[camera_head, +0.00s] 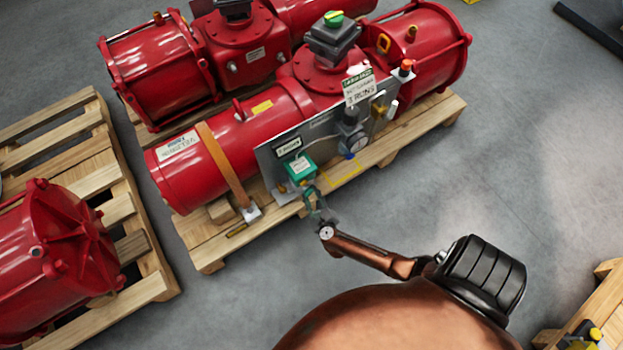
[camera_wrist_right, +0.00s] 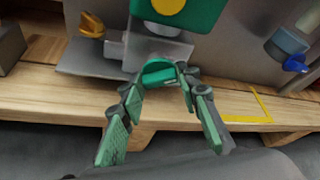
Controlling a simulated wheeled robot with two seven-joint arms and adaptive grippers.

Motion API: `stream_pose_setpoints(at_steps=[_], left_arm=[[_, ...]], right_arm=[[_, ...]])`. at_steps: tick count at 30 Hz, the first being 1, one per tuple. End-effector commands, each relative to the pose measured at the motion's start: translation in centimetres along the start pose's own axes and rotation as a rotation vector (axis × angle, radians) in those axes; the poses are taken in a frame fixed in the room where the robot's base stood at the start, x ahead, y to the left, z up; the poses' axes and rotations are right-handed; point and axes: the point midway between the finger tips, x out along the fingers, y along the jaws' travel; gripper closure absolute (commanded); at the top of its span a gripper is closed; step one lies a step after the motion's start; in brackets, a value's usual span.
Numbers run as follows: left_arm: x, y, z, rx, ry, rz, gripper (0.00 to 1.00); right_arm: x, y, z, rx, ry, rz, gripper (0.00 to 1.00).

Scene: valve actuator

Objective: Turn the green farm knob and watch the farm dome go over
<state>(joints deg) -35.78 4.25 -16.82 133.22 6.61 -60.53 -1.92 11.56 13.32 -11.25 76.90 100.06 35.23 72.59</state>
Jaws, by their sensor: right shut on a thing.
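The green knob (camera_wrist_right: 158,73) sits under a green box with a yellow disc (camera_wrist_right: 176,10) on the grey panel. My right gripper (camera_wrist_right: 165,78) is shut on the knob, a fingertip at each side. In the head view my right gripper (camera_head: 309,192) reaches the panel's lower edge, just below the green box (camera_head: 300,169), and hides the knob. The dome (camera_head: 334,19), green with a yellow mark, stands on a dark housing on top of the middle red actuator (camera_head: 250,125). My left gripper is not in view.
The actuator rests on a wooden pallet (camera_head: 210,250). Another actuator (camera_head: 155,65) stands behind.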

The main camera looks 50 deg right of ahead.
Motion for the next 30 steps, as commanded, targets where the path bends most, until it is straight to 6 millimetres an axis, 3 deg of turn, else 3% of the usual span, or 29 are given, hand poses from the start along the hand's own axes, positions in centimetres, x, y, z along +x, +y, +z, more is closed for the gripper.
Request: stream_pose_setpoints(at_steps=[11, 21, 30], left_arm=[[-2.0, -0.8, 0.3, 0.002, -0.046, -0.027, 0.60], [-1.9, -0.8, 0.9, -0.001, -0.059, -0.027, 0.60], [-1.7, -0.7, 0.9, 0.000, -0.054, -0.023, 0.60]], right_arm=[[-0.1, -0.2, -0.1, 0.266, 0.003, 0.109, 0.94], [-0.1, -0.2, -0.2, 0.450, 0.003, 0.187, 0.94], [-0.1, -0.2, -0.2, 0.511, 0.003, 0.212, 0.94]])
